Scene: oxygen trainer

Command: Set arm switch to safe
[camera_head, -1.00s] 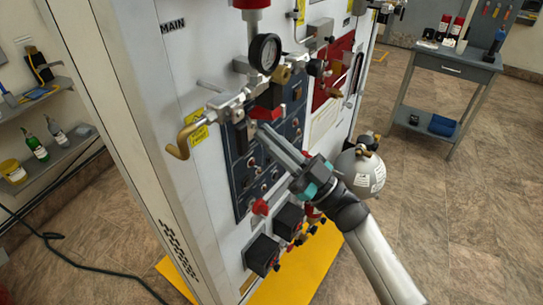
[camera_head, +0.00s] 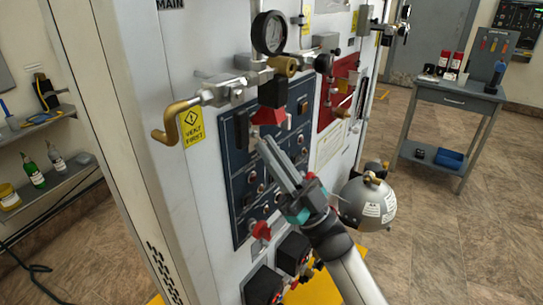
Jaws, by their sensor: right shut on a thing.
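The dark blue switch panel (camera_head: 236,190) is on the white cabinet front, in the middle of the head view. It carries several small switches. My right gripper (camera_head: 266,145) reaches up from the lower right to the panel's upper part. Its long grey fingers are close together, shut on a small switch, seemingly the arm switch. The fingers hide that switch, so its position cannot be read. A red piece (camera_head: 268,115) is just above the fingertips, and a small light grey part (camera_head: 254,131) is beside them. My left gripper is not in view.
A pressure gauge (camera_head: 270,32) and a brass hooked pipe (camera_head: 167,130) stick out above and left of the panel. A round grey tank (camera_head: 367,203) hangs right of my gripper. A red knob (camera_head: 261,230) is below. A grey cart (camera_head: 455,93) stands at the right.

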